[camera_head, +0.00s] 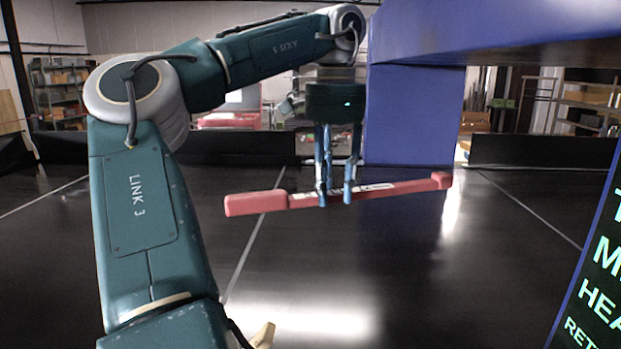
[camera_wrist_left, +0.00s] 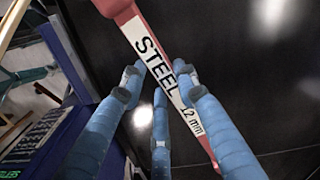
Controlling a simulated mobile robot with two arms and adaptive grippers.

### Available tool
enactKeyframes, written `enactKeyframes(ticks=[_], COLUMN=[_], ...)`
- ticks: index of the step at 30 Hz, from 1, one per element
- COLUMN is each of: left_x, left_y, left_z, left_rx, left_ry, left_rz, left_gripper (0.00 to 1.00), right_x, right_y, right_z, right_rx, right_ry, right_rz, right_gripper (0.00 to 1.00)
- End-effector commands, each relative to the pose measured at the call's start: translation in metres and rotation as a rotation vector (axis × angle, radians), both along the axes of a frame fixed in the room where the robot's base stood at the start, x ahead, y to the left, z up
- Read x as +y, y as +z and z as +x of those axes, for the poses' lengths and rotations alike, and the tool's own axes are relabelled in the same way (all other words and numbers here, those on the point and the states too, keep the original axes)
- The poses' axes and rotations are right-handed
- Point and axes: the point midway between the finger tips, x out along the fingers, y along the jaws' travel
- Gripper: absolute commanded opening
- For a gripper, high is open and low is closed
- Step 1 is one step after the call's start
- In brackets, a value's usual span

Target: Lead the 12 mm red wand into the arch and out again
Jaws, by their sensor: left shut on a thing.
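The red wand (camera_head: 300,199) has a thick end at the left and a smaller block at its right tip. My left gripper (camera_head: 337,194) is shut on its middle, fingers pointing down, and holds it nearly level above the black belt. In the left wrist view the wand (camera_wrist_left: 158,67) shows a white label reading STEEL and 12 mm, between the blue fingers (camera_wrist_left: 163,92). The blue arch (camera_head: 415,117) has a post behind the wand's right half and a beam across the upper right. The wand's right tip overlaps the post's foot in the picture.
The glossy black conveyor belt (camera_head: 400,270) is clear around the wand. A dark display panel (camera_head: 600,265) with green letters stands at the right edge. Low black side walls (camera_head: 545,150) and shelves (camera_head: 60,90) lie behind.

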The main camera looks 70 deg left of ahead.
Motion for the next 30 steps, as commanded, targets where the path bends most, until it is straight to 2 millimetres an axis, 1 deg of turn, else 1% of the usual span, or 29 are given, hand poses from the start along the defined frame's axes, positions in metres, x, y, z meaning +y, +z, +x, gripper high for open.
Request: enactKeyframes(ticks=[1, 9, 21, 29, 30], left_x=[-0.003, -0.021, -0.046, -0.060, -0.057], left_y=[0.002, 0.003, 0.003, 0.003, -0.001], left_z=[0.007, 0.040, 0.089, 0.116, 0.111], left_rx=[0.002, 0.002, 0.002, 0.002, -0.004], left_ry=[-0.002, -0.001, -0.001, -0.001, 0.001], left_rz=[-0.001, -0.001, 0.000, 0.000, -0.001], left_gripper=[0.00, 0.00, 0.00, 0.00, 0.00], right_x=[0.001, 0.006, 0.005, 0.002, 0.002], right_y=[0.006, 0.022, 0.049, 0.063, 0.055], right_z=[-0.001, -0.003, -0.003, -0.003, -0.004], right_rx=[0.002, 0.004, 0.004, 0.005, 0.005], right_ry=[0.000, -0.002, -0.001, -0.001, -0.001], right_rz=[0.001, 0.006, 0.005, 0.002, 0.002], right_gripper=[0.40, 0.40, 0.40, 0.40, 0.40])
